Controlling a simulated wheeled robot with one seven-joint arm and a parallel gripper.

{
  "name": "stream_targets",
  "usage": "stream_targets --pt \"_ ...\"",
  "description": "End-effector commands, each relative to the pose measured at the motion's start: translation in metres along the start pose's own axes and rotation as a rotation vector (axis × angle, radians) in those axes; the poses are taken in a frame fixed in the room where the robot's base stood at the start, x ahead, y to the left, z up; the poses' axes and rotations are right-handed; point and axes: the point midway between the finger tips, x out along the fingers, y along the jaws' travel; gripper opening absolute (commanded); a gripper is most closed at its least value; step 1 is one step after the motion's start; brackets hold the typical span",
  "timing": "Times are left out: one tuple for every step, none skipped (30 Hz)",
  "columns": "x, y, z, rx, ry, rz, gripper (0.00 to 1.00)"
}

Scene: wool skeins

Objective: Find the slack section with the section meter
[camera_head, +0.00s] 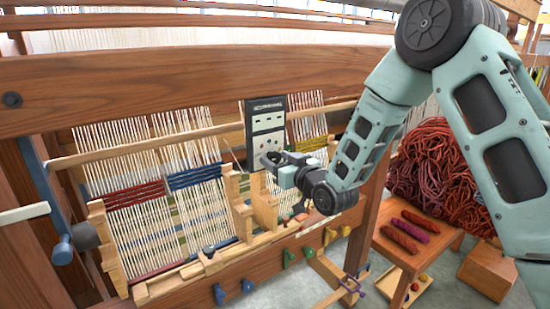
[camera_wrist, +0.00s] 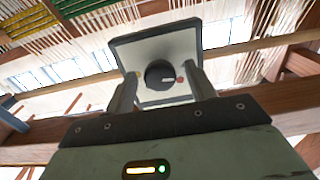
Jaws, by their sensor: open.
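The section meter, a dark upright panel with a pale face (camera_head: 268,122), hangs at the middle of the loom. In the wrist view a pale plate with a dark rim (camera_wrist: 142,48) carries a round black knob (camera_wrist: 158,73) with a white mark, and a small red button beside it. My gripper (camera_head: 270,161) is at the lower part of the panel. In the wrist view its fingers (camera_wrist: 162,88) are apart, one on each side of the knob; I cannot tell whether they touch it. The warp sections (camera_head: 150,205) show red, blue and green bands. Which is slack is not clear.
A thick wooden beam (camera_head: 150,85) crosses above the warp, and a thin rod (camera_head: 150,150) runs in front. Wooden posts (camera_head: 237,205) and coloured pegs (camera_head: 219,293) line the lower frame. Red wool (camera_head: 432,165) is heaped at right, near a wooden stool (camera_head: 418,258) bearing several skeins.

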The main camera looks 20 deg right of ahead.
Motion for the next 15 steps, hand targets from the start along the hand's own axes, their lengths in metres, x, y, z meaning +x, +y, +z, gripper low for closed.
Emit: stream_targets --pt "-0.0001 0.0 0.0002 0.0 0.0 0.0 0.55" --pt "0.0 0.0 0.0002 0.0 0.0 0.0 0.55" --pt "0.0 0.0 0.0002 0.0 0.0 0.0 0.55" --pt "0.0 0.0 0.0002 0.0 0.0 0.0 0.55" --pt "0.0 0.0 0.0002 0.0 0.0 0.0 0.52" --pt "0.0 0.0 0.0002 0.0 0.0 0.0 0.41" --pt "0.0 0.0 0.0002 0.0 0.0 0.0 0.33" --pt "0.0001 0.0 0.0002 0.0 0.0 0.0 0.25" --pt "0.0001 0.0 0.0002 0.0 0.0 0.0 0.13" --pt "0.0001 0.0 0.0001 0.0 0.0 0.0 0.11" --pt "0.0001 -0.0001 0.0002 0.0 0.0 0.0 0.11" --pt "0.0001 0.0 0.0001 0.0 0.0 0.0 0.11" --pt "0.0001 0.0 0.0002 0.0 0.0 0.0 0.11" --pt "0.0001 0.0 0.0003 0.001 0.0 0.0 0.11" --pt "0.0001 0.0 0.0004 0.004 0.0 0.0 0.11"
